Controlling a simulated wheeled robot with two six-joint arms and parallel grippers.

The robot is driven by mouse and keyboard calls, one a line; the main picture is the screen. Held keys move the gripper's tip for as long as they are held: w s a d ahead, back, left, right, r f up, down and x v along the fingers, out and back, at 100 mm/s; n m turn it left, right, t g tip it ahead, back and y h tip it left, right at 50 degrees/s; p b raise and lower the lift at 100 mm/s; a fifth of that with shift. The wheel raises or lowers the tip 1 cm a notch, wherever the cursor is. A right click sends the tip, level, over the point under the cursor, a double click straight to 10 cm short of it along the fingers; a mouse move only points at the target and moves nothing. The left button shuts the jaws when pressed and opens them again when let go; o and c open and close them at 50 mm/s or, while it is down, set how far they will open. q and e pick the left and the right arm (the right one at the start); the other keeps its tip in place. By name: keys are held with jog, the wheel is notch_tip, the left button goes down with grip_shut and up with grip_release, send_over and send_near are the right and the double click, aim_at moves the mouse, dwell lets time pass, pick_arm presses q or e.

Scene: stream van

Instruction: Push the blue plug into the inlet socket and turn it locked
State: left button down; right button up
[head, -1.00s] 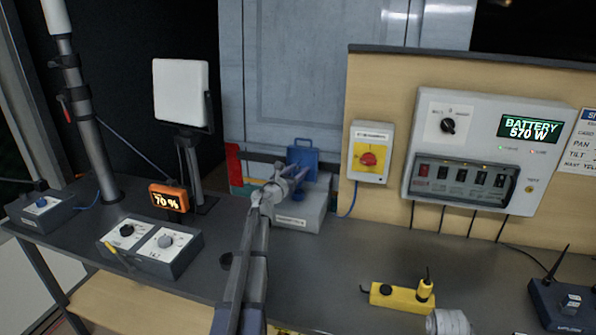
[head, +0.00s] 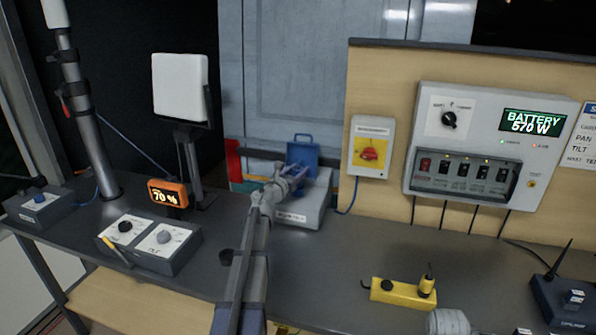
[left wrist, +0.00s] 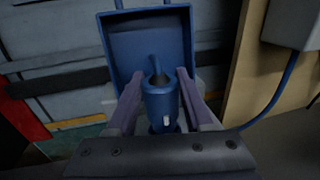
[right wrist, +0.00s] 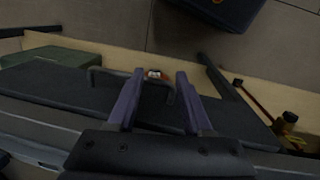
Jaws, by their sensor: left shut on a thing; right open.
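The blue plug (left wrist: 160,103) stands between the fingers of my left gripper (left wrist: 158,85), which is shut on it. A blue hinged lid (left wrist: 148,45) stands open right behind the plug. In the head view my left gripper (head: 285,182) is at the grey inlet box (head: 312,207), in front of the raised blue lid (head: 303,152). The inlet socket and the plug's lower end are hidden, so I cannot tell how deep the plug sits or whether it is turned. My right gripper (right wrist: 154,80) is open and empty, low near the bench's edge.
A yellow box with a red rotary switch (head: 370,150) and a battery panel (head: 488,150) are on the wall to the right. A yellow control box (head: 398,291) lies on the right of the bench.

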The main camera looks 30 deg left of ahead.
pick_arm(q)
jog(key=shift+f+b, duration=1.45)
jog(key=shift+f, duration=0.1)
jog(key=shift+r, duration=0.1)
jog(key=n+y, duration=0.1)
jog(key=y, duration=0.1)
jog(key=shift+d+n+y, duration=0.15)
jog(key=shift+n+y, duration=0.15)
jog(key=shift+a+n+g+y, duration=0.2)
jog(key=shift+n+g+y, duration=0.2)
jog(key=shift+n+y, duration=0.6)
jog(key=shift+y, duration=0.3)
jog(key=shift+w+d+n+g+y, duration=0.15)
jog(key=shift+n+g+y, duration=0.4)
jog(key=shift+y, duration=0.45)
jog(key=shift+n+g+y, duration=0.55)
jog(key=shift+n+y, duration=0.3)
jog(key=shift+y, duration=0.25)
